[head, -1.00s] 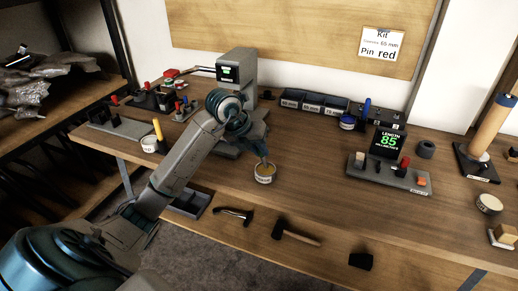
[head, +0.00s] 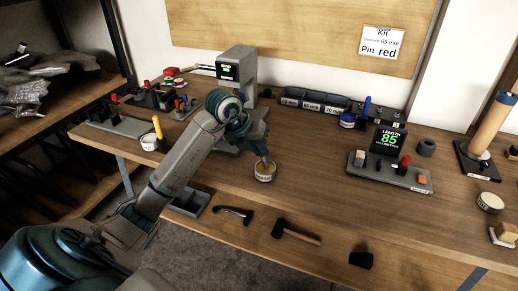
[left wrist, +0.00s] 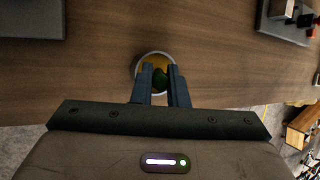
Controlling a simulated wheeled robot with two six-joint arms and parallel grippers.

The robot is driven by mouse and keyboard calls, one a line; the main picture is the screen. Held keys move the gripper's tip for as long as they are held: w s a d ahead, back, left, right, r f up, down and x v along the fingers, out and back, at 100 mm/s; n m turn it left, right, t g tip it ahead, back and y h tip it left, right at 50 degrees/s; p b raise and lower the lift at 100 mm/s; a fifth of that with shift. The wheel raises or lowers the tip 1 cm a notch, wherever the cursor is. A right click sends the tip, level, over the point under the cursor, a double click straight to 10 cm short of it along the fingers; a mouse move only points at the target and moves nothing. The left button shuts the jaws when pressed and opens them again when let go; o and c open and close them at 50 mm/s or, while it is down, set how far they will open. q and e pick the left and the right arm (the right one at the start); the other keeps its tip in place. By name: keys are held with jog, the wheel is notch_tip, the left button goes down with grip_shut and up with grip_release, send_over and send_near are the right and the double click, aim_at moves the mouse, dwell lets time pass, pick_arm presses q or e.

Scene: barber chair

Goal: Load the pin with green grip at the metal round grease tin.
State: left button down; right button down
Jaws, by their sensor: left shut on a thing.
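A round grease tin (head: 264,177) with a pale label and yellow-brown grease stands on the workbench near its front edge. In the left wrist view the tin (left wrist: 140,66) shows as a round rim with yellow grease, partly covered by my fingers. My left gripper (head: 262,160) is directly over the tin's opening. In the left wrist view my left gripper (left wrist: 160,80) is shut on the pin's green grip (left wrist: 160,77). The pin's lower end is hidden, so I cannot tell how deep it is in the grease. My right gripper is not in view.
A length gauge (head: 390,140) reading 85 stands to the right, with another tin (head: 490,203) beyond it. Dark bins (head: 312,103) line the back. A tin with a yellow handle (head: 150,142) is at left.

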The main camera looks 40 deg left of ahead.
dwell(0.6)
pick_arm(q)
jog(key=shift+r+p, duration=2.55)
jog(key=shift+r, duration=0.95)
